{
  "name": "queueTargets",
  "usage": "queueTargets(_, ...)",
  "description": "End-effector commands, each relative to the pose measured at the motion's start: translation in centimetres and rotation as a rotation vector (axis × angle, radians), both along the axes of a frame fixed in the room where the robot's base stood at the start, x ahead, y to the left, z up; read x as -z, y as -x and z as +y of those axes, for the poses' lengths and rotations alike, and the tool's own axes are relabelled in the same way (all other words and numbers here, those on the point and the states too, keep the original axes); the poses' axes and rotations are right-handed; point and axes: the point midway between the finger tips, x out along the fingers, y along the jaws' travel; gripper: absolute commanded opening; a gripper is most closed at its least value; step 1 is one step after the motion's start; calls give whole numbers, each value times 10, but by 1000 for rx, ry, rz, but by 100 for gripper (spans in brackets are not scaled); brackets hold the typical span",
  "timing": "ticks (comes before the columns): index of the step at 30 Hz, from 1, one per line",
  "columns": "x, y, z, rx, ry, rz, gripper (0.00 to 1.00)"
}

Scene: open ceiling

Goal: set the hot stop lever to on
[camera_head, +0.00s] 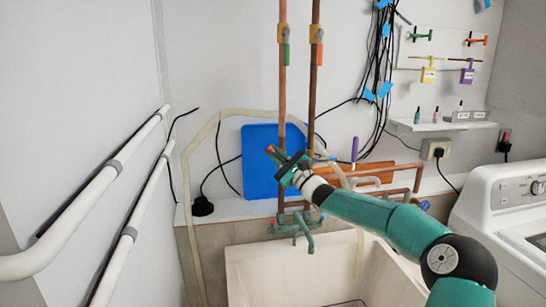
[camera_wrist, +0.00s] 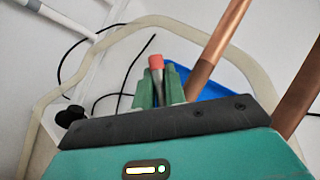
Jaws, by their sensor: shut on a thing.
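A red-tipped lever with a metal stem, which I take for the hot stop lever (camera_wrist: 156,62), stands between my gripper's green fingers in the wrist view. Its red tip also shows in the head view (camera_head: 270,149), just left of the left copper pipe (camera_head: 282,95). My gripper (camera_wrist: 156,88) is shut on this lever, with the fingers on either side of the stem. In the head view my gripper (camera_head: 280,160) is in front of the left pipe. The lever's joint with the pipe is hidden behind my gripper, so I cannot tell its on or off position.
The right copper pipe (camera_head: 316,95) runs close beside. A blue board (camera_head: 258,180) leans on the wall behind. A green tap (camera_head: 297,228) and a pale sink (camera_head: 290,268) lie below. Black cables (camera_head: 378,50) hang right; a white washer (camera_head: 505,205) stands far right.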

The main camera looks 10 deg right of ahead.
Motion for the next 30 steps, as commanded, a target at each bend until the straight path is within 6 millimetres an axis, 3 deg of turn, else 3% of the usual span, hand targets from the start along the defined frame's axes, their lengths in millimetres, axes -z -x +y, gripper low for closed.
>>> queueTargets(20, -1, 0, -3, 2, -71, 1, 0)
queueTargets(21, -1, 0, -3, 2, -71, 1, 18)
queueTargets(24, -2, 0, -3, 1, -70, 1, 34)
queueTargets(30, -2, 0, -3, 2, -70, -1, 34)
